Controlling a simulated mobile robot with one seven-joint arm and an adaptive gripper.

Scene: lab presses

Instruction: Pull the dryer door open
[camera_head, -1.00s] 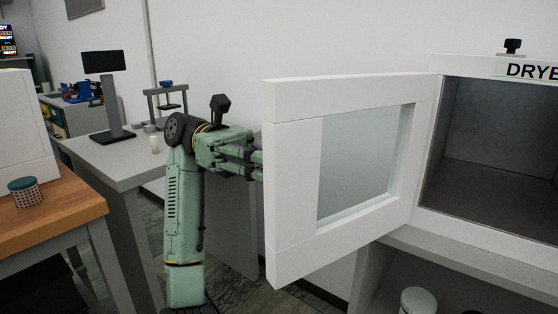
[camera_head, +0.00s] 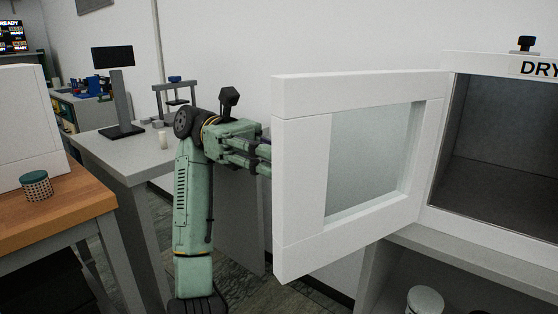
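The dryer (camera_head: 462,70) is a white box at the right with a dark, empty-looking inside. Its white-framed door (camera_head: 300,190) with a glass pane stands wide open, swung out to the left from its hinge side. My green gripper (camera_head: 264,158) is at the door's left edge, at about mid-height. Its fingertips go behind the door frame and are hidden. I cannot see the door handle or whether the fingers close on anything.
A grey table (camera_head: 108,152) with a dark monitor stand (camera_head: 121,95) and a small press (camera_head: 176,95) stands behind my arm. A wooden bench (camera_head: 72,203) with a green-lidded jar (camera_head: 36,186) is at the left. A white-lidded container (camera_head: 425,300) sits below the dryer.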

